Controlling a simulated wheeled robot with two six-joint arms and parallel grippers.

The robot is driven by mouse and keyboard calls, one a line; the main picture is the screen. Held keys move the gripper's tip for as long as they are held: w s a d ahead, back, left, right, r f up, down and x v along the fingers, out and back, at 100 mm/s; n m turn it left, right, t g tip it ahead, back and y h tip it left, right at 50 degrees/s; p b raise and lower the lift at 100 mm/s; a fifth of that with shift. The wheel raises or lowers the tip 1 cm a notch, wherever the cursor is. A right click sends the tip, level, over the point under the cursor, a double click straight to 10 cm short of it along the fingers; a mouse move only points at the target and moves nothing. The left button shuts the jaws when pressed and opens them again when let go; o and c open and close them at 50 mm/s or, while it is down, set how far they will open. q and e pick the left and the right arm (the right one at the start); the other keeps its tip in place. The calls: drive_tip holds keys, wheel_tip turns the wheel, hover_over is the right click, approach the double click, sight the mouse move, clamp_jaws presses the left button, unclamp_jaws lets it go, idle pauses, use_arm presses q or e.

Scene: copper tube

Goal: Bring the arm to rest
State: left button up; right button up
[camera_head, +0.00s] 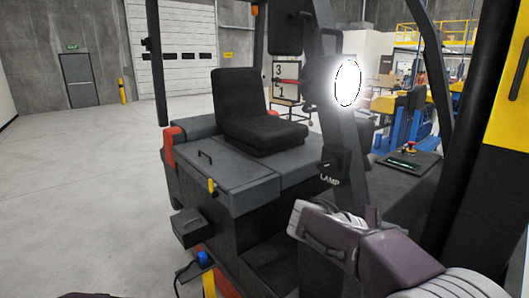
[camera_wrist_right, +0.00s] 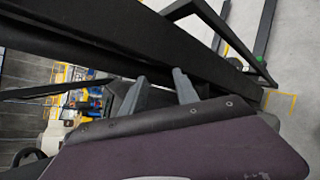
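My right arm (camera_head: 365,245) comes in at the lower right of the head view, in front of the vehicle's side, and its fingers cannot be made out there. In the right wrist view, two grey fingers of my right gripper (camera_wrist_right: 160,88) stand apart beyond the purple wrist housing. My left gripper is in neither view. No copper tube is visible.
A dark forklift-like vehicle with a black seat (camera_head: 250,110) fills the middle. A black and yellow post (camera_head: 490,150) stands close at right. Open concrete floor (camera_head: 80,190) lies at left.

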drive_tip(key=s+a+f+m+g+y, duration=0.2)
drive_tip(key=s+f+y, duration=0.2)
drive_tip(key=s+f, duration=0.45)
drive_tip(key=s+a+f+m+g+y, duration=0.15)
drive_tip(key=s+f+y, duration=0.3)
drive_tip(key=f, duration=0.65)
drive_tip(key=a+f+m+t+y, duration=0.2)
drive_tip(key=a+f+m+y, duration=0.2)
drive_tip(key=a+f+m, duration=0.3)
drive_tip(key=shift+a, duration=1.25)
drive_tip(key=shift+t+y, duration=0.25)
